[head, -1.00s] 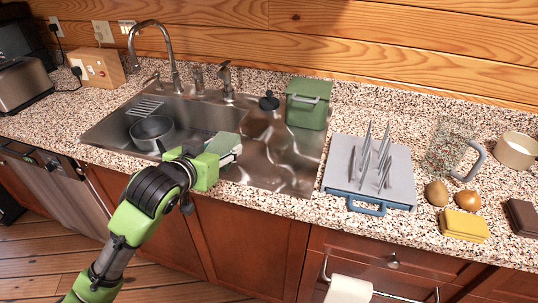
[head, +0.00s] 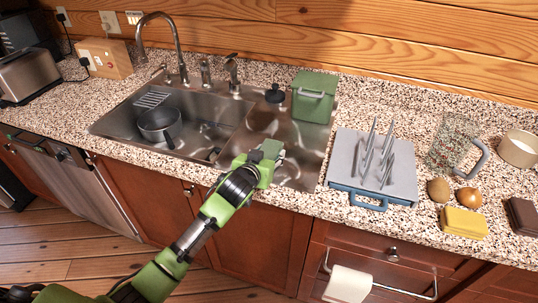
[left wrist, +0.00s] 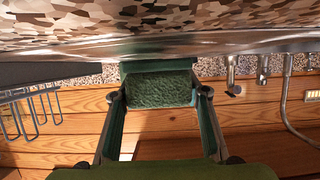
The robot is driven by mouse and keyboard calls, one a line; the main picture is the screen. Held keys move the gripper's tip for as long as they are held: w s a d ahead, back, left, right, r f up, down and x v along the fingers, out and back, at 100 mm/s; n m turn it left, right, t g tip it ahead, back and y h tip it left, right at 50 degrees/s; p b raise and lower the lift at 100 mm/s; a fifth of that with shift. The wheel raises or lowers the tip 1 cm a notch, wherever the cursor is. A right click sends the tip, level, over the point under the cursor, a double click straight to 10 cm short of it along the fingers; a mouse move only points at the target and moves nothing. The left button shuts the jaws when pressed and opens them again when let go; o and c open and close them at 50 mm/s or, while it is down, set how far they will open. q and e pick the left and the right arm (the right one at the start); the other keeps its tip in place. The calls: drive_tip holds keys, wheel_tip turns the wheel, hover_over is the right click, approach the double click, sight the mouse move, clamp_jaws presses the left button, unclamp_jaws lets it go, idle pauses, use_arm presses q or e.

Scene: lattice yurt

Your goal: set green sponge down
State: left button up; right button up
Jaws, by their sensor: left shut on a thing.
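My left gripper (head: 268,158) is shut on the green sponge (left wrist: 158,90), which sits between its two fingers in the left wrist view. In the head view the sponge is hard to tell apart from the green gripper. The gripper is over the front part of the sink's right-hand metal drainboard (head: 297,172), right of the basin. I cannot tell whether the sponge touches the metal. My right gripper is not in view.
A dark pot (head: 160,127) stands in the sink basin. A green lidded bin (head: 314,97) and a black stopper (head: 275,93) are at the drainboard's back. A grey rack with upright prongs (head: 402,170) stands to the right. The drainboard's middle looks clear.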

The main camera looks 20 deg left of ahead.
use_arm(q)
drive_tip(key=shift+f, duration=0.6)
drive_tip(key=o, duration=1)
drive_tip(key=shift+f, duration=0.1)
drive_tip(key=b+v, duration=0.1)
drive_tip(key=v, duration=1.1)
drive_tip(key=shift+a, duration=0.1)
